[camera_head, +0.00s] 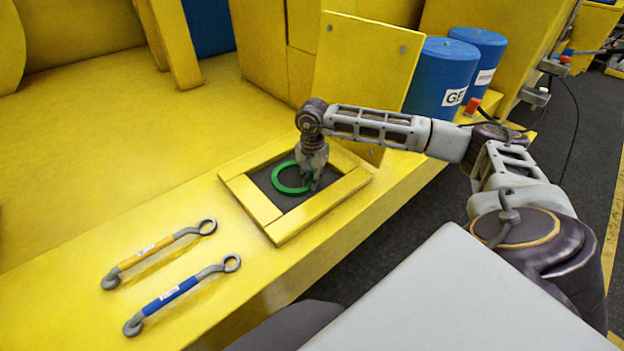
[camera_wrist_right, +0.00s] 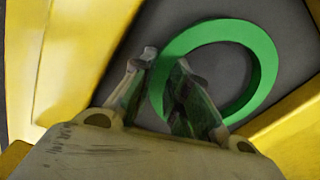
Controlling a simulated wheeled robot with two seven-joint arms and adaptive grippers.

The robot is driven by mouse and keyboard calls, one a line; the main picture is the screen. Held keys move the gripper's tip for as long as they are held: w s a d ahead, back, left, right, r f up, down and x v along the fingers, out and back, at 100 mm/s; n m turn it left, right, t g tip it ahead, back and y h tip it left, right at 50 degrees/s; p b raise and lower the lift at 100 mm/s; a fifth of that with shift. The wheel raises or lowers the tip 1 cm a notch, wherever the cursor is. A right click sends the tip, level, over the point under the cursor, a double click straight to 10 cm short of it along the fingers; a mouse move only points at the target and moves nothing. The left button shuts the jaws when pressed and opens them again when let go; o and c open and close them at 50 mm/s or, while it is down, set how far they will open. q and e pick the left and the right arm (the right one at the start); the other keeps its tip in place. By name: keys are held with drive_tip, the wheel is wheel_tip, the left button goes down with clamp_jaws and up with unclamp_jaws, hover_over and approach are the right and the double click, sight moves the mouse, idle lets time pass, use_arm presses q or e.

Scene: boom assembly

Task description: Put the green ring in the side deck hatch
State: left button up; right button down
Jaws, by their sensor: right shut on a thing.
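The green ring (camera_head: 280,184) is inside the yellow-framed square hatch (camera_head: 258,206) in the deck, over its dark floor. My right gripper (camera_head: 310,182) reaches down into the hatch and is shut on the ring's right side. In the right wrist view the two fingers (camera_wrist_right: 160,80) straddle the band of the ring (camera_wrist_right: 262,62). The fingertips hide a part of the band. I cannot tell whether the ring touches the hatch floor. My left gripper is not in view.
A yellow-handled tool (camera_head: 150,250) and a blue-handled tool (camera_head: 172,294) lie on the deck, left of the hatch. A raised yellow lid (camera_head: 362,75) stands behind the hatch. Blue barrels (camera_head: 440,78) stand at the back right.

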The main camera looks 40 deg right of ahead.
drive_tip(key=c, duration=1.4)
unclamp_jaws()
drive_tip(key=shift+f, duration=0.1)
wheel_tip(320, 180, up, 12)
drive_tip(key=shift+r+b, duration=0.15)
drive_tip(key=shift+b, duration=0.75)
